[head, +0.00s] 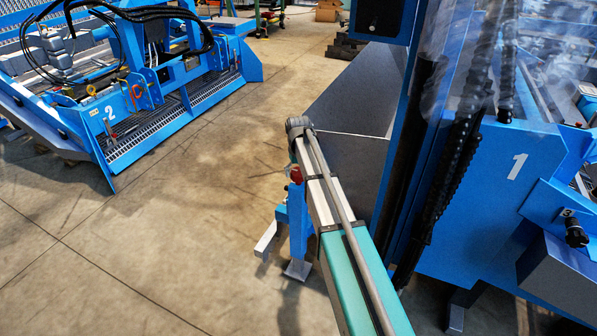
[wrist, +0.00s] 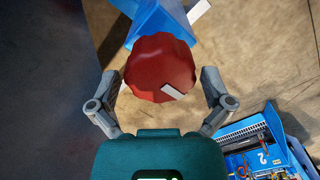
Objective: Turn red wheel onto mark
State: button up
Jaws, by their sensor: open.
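The red wheel (wrist: 158,62) fills the middle of the wrist view, with a scalloped rim. A white stripe (wrist: 173,91) lies on its near edge, a little right of centre. My gripper (wrist: 161,78) is open, with one finger to the left and one to the right of the wheel; I cannot tell if either touches it. In the head view a small part of the red wheel (head: 296,175) shows beside my arm, on a blue post (head: 298,225). My gripper is hidden there. I cannot make out a separate target mark.
A large blue machine numbered 1 (head: 480,200) stands close on the right, with a grey panel (head: 350,95) beside the arm. A blue machine numbered 2 (head: 150,125) stands at the far left. The concrete floor (head: 170,240) between them is clear.

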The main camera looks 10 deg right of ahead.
aim_at(299, 171)
jog(key=shift+m, duration=0.5)
jog(key=m, duration=0.5)
jog(key=shift+m, duration=0.3)
jog(key=m, duration=0.7)
notch_tip(299, 171, up, 14)
jog(key=p, duration=1.4)
jog(key=s+r+n+p, duration=0.3)
jog(key=s+r+p, duration=0.1)
jog(key=s, duration=0.5)
jog(key=s+r+n+p, duration=0.4)
jog(key=s+r+p, duration=0.1)
jog(key=s, duration=0.5)
jog(key=shift+s+n, duration=0.15)
jog(key=shift+n, duration=0.15)
jog(key=s+r+n+p, duration=0.2)
jog(key=s+r+n, duration=0.1)
jog(key=s, duration=0.7)
jog(key=shift+n+p, duration=0.4)
jog(key=shift+n, duration=0.2)
